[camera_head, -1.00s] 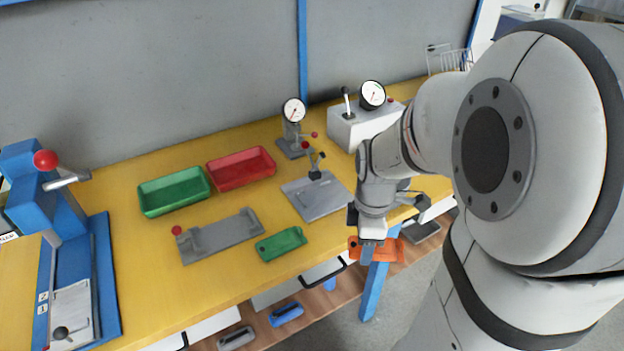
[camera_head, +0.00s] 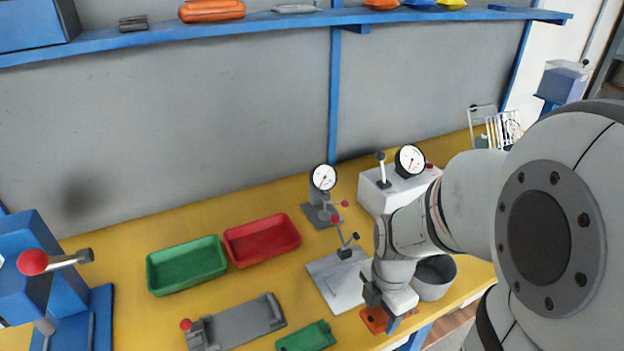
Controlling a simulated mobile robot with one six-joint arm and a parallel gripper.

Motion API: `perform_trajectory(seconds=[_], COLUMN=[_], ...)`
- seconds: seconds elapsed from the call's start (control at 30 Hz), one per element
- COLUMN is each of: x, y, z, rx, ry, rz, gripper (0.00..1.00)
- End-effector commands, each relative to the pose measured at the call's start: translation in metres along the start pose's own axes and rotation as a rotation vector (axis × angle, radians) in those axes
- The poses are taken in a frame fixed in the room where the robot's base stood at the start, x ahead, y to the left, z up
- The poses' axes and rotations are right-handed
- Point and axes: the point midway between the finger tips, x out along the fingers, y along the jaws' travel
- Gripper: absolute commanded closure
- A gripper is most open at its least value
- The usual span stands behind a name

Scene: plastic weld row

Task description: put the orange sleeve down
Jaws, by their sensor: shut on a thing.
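The orange sleeve (camera_head: 372,320) shows below my gripper (camera_head: 388,306), near the front edge of the yellow table (camera_head: 120,250). My gripper points down and is shut on the sleeve. The fingers cover the sleeve's middle and right part. I cannot tell whether the sleeve touches the tabletop or hangs just above it.
A grey plate with a clamp (camera_head: 338,282) lies left of my gripper, and a grey bin (camera_head: 434,280) stands close on its right. A green part (camera_head: 306,338) and a grey fixture (camera_head: 240,322) lie further left. Green (camera_head: 187,266) and red (camera_head: 262,240) trays sit behind them.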

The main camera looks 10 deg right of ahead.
Motion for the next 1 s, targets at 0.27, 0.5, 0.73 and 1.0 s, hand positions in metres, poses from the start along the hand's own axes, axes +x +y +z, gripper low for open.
perform_trajectory(seconds=[0.27,0.5,0.73,1.0], x=[0.000,0.000,0.002,0.036], y=[0.073,0.115,0.130,0.128], z=[0.001,0.001,0.002,0.002], rx=[-0.001,0.004,0.004,0.006], ry=[0.000,0.000,0.000,0.000], rz=[-0.001,0.000,-0.001,-0.001], gripper=[0.73,0.73,0.73,0.73])
